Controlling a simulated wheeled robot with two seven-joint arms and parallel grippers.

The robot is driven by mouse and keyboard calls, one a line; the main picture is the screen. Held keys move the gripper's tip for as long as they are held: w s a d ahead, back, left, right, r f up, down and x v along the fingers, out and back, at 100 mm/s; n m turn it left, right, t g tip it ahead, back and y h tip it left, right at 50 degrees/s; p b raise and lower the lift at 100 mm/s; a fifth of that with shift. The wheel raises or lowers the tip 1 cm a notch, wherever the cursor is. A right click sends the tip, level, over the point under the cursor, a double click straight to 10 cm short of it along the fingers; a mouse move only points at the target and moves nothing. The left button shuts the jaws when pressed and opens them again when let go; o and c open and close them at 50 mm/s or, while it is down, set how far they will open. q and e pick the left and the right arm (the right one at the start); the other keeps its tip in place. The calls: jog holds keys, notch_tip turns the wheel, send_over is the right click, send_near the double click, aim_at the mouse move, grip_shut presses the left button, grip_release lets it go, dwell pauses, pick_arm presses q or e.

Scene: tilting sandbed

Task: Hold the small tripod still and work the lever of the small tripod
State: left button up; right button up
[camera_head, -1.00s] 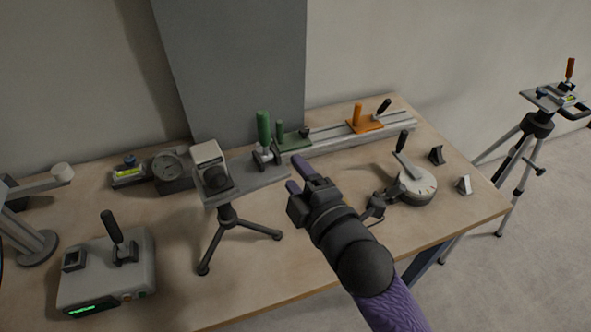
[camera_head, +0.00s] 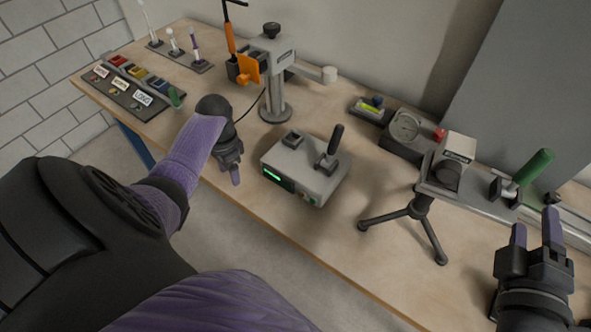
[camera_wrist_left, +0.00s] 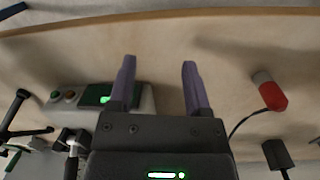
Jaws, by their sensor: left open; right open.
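The small tripod (camera_head: 418,206) stands upright on the table right of centre in the head view, with dark splayed legs. My right gripper (camera_head: 535,229) is open and empty, in front of the lever at the lower right; contact does not show. My left gripper (camera_head: 233,172) is open and empty near the table's front edge, well left of the tripod. Its spread fingers show in the left wrist view (camera_wrist_left: 158,68).
A grey control box (camera_head: 305,168) with a black stick stands between my left gripper and the tripod. Behind are a pillar stand (camera_head: 273,80) and a gauge (camera_head: 406,128). Bare table lies before the tripod.

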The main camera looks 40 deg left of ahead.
pick_arm(q)
jog(key=w+d+r+m+t+y, duration=0.15)
jog(key=w+r+m, duration=0.35)
jog(key=r, duration=0.5)
jog(key=w+r+m+t, duration=0.2)
jog(key=w+r+t, duration=0.1)
jog(key=w+r, duration=0.5)
jog(key=m+h, duration=0.1)
jog(key=h, duration=0.4)
send_near(395, 214)
jog(key=w, duration=0.1)
jog(key=shift+g+y, duration=0.25)
jog(key=shift+g, duration=0.2)
jog(key=x, duration=1)
jog(key=shift+d+f, duration=0.2)
jog(key=shift+d, duration=0.1)
jog(key=shift+c, duration=0.3)
